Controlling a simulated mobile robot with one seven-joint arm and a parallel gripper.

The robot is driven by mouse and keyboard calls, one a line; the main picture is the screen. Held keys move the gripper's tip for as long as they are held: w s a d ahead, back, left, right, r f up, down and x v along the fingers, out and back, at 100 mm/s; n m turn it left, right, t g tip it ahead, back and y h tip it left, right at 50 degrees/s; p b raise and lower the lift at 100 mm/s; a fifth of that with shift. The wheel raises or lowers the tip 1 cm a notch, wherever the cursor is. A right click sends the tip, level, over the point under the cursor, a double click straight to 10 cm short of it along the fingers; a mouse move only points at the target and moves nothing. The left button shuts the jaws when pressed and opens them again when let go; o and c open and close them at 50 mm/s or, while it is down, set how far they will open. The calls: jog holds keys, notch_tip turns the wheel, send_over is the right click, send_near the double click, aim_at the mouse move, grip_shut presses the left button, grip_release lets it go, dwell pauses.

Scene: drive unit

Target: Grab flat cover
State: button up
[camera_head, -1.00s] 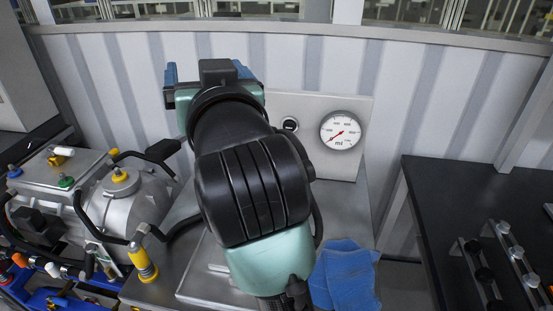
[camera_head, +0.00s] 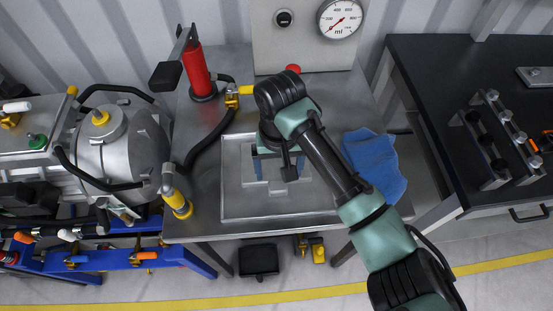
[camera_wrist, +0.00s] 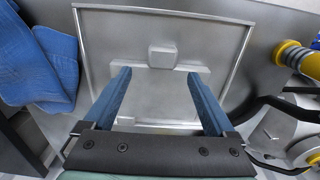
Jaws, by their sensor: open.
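A flat grey metal piece with a raised square block (camera_wrist: 162,56) on a wider plate (camera_wrist: 150,85) lies in a shallow metal tray (camera_wrist: 240,45). I take this piece to be the flat cover, though grey on grey makes its edges hard to tell. In the head view the tray (camera_head: 230,205) lies on the metal table, and part of the piece (camera_head: 253,190) shows below my gripper. My gripper (camera_head: 277,172) points down over the tray. In the wrist view its two blue fingers (camera_wrist: 158,75) are wide apart, with nothing between them, and the block shows just beyond the fingertips.
A blue cloth (camera_head: 375,165) lies right of the tray. A red pump cylinder (camera_head: 197,70) with a black-handled lever and a yellow-fitted hose stand at the back left. A gauge panel (camera_head: 290,45) stands behind. A dark workbench (camera_head: 425,75) is to the right.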

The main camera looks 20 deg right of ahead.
aim_at(278, 183)
jog(key=shift+s+a+f+p, duration=0.1)
jog(key=shift+f+p, duration=0.15)
jog(key=shift+f, duration=1.25)
jog(key=shift+s+a+f+p, duration=0.1)
jog(key=shift+f+p, duration=0.1)
jog(key=shift+f, duration=1.25)
grip_shut()
jog(key=shift+r, duration=0.1)
